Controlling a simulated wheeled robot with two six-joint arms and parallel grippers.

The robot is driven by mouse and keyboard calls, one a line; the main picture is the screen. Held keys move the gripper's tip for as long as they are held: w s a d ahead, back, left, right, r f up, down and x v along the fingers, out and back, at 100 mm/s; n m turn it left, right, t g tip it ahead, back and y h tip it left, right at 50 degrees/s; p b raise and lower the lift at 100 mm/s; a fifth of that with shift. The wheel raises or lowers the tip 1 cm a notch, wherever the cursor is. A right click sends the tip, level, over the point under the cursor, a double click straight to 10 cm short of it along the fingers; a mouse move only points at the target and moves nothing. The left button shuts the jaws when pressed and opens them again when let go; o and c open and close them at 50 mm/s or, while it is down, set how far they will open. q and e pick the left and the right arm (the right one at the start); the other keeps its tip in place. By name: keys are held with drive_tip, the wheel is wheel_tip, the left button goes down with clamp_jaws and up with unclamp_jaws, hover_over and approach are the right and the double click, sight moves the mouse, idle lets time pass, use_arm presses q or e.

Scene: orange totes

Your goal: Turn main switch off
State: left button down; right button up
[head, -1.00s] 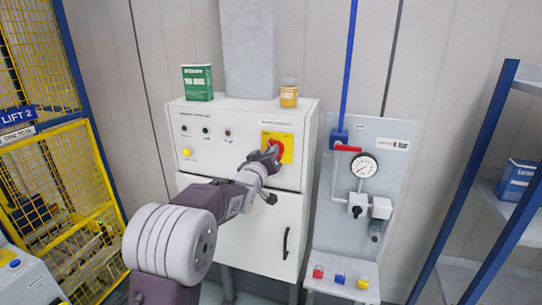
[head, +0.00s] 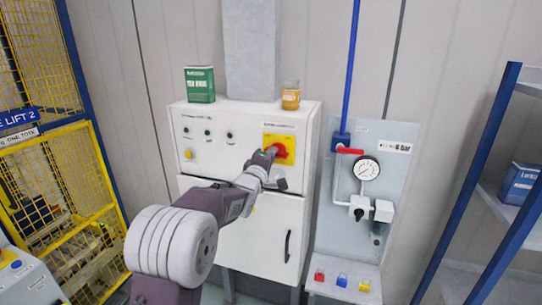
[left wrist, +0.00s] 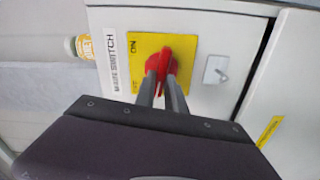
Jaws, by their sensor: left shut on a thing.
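The main switch is a red rotary handle (head: 284,151) on a yellow plate (head: 270,139), at the upper right of the white cabinet front. In the left wrist view the red handle (left wrist: 161,55) stands out from the yellow plate (left wrist: 143,44), beside a "MAIN SWITCH" label (left wrist: 116,63). My left gripper (head: 270,153) reaches it from the front left. Its two grey fingers (left wrist: 163,82) are shut on the red handle and cover part of it. I cannot tell the handle's exact angle. My right gripper is out of view.
A green box (head: 200,84) and a yellow jar (head: 290,95) stand on the white cabinet (head: 235,116). A gauge panel (head: 380,150) with a red valve lever (head: 349,151) is to the right. Coloured padlocks (head: 342,281) sit on a ledge below it.

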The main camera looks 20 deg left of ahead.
use_arm(q)
drive_tip(key=shift+n, duration=1)
drive_tip(key=shift+r, duration=0.1)
drive_tip(key=c, duration=1.4)
unclamp_jaws()
drive_tip(key=shift+w, duration=0.1)
drive_tip(key=shift+w+d, duration=0.1)
drive_tip(key=shift+f, duration=0.2)
drive_tip(key=s+b, duration=0.2)
drive_tip(key=s, duration=0.7)
drive_tip(key=shift+a+b, duration=0.2)
drive_tip(key=shift+b, duration=0.2)
